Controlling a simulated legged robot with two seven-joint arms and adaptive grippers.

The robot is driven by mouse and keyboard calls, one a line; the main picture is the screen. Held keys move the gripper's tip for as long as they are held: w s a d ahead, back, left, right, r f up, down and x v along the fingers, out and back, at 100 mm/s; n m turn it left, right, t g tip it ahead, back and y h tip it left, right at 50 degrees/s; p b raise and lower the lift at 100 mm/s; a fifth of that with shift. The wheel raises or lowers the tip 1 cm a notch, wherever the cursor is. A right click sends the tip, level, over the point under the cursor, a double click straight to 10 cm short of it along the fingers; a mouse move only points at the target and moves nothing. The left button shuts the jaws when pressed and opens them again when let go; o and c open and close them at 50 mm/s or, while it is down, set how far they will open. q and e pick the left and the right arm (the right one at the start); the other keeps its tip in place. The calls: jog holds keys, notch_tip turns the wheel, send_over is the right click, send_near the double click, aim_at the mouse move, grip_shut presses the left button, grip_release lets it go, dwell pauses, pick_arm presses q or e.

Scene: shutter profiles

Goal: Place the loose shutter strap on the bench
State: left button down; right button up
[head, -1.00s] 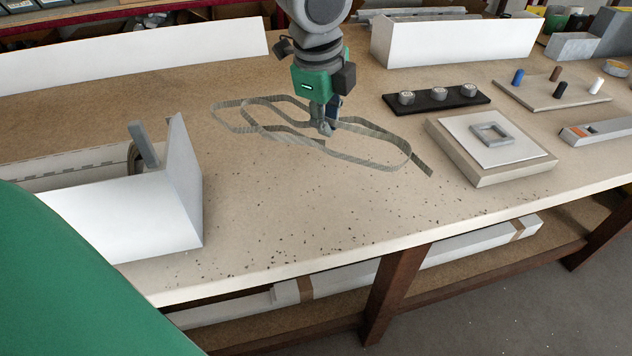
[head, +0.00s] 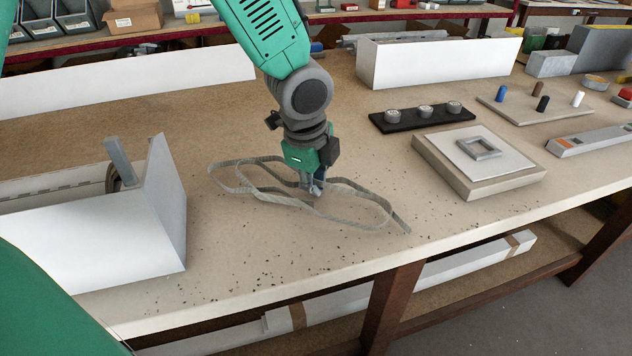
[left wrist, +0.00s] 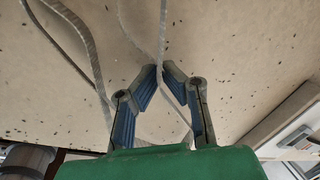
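The loose shutter strap (head: 352,216) is a long grey-beige band in open loops, low over the middle of the bench (head: 230,245). I cannot tell whether all of it touches the top. My left gripper (head: 316,190) points down at the middle of the loops. In the left wrist view its blue-padded fingertips (left wrist: 161,69) come together around the strap (left wrist: 162,35), which passes between them. Further strap (left wrist: 85,45) curves past on the left. My right gripper is not in view.
A white open box (head: 95,235) with an upright grey piece stands at the left. A black strip with rollers (head: 422,116), a beige block with a grey frame (head: 478,165) and a long white box (head: 435,62) stand to the right. The front middle of the bench is clear.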

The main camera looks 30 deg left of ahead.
pick_arm(q)
jog(key=c, duration=1.7)
grip_release()
jog(key=shift+d, duration=0.1)
jog(key=shift+a+r, duration=0.25)
jog(key=p+v, duration=0.3)
jog(key=v, duration=0.8)
jog(key=shift+s+d+r, duration=0.1)
jog(key=shift+r, duration=0.2)
jog(key=shift+r, duration=0.1)
